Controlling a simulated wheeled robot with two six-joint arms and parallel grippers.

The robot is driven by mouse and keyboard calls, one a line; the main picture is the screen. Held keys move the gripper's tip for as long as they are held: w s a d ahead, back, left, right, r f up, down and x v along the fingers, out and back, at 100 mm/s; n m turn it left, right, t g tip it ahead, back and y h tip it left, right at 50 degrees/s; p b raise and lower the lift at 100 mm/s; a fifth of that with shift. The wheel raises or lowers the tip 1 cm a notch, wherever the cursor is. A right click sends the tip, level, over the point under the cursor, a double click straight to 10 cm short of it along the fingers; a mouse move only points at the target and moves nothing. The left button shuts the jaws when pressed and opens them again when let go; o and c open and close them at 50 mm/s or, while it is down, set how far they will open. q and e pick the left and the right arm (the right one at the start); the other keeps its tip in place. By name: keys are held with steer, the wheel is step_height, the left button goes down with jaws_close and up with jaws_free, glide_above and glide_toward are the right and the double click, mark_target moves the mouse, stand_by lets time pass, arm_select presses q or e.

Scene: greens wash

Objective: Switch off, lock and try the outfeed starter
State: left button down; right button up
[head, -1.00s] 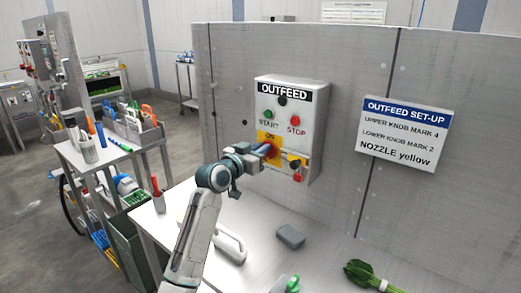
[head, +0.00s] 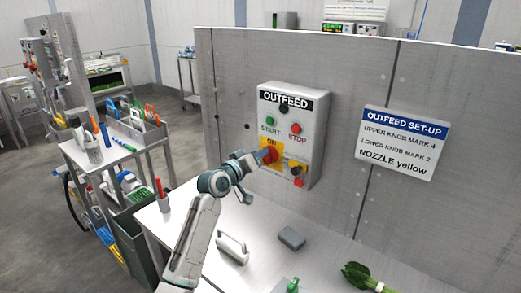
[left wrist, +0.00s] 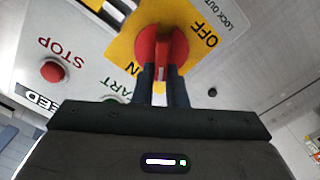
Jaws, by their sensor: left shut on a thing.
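The outfeed starter (head: 303,125) is a pale box on the grey panel, with a green START button (head: 270,121) and a red STOP button (head: 296,128). Its red rotary handle (left wrist: 163,45) sits on a yellow plate with ON and OFF lettering. My left gripper (head: 263,157) is shut on this handle; in the left wrist view its dark fingers lie either side of the grip. A small red padlock-like piece (head: 298,183) hangs at the box's lower right, by a black and yellow part (head: 298,170). My right gripper is out of view.
The worktop below holds a white handled tool (head: 232,249), a grey block (head: 291,238) and green leaves (head: 358,275). A set-up sign (head: 401,142) is on the panel at right. A cart with bins (head: 135,130) stands at left. The worktop's middle is mostly clear.

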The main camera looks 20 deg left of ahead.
arm_select(q)
steer(key=shift+w+a+f+n+p, duration=0.1)
steer(key=shift+f+n+p, duration=0.15)
steer(key=shift+n+p, duration=1.2)
steer(key=shift+s+a+f+n+p, duration=0.15)
steer(key=shift+n+p, duration=0.55)
steer(key=shift+n, duration=1.3)
steer(key=shift+w+a+f+n+p, duration=0.15)
steer(key=shift+f+n+p, duration=0.15)
steer(key=shift+n+p, duration=1.15)
steer(key=shift+n, duration=0.5)
steer(key=c, duration=1.5)
jaws_free()
steer(key=shift+f, duration=0.1)
steer(key=shift+b+v, duration=1.6)
steer(key=shift+v, duration=3.75)
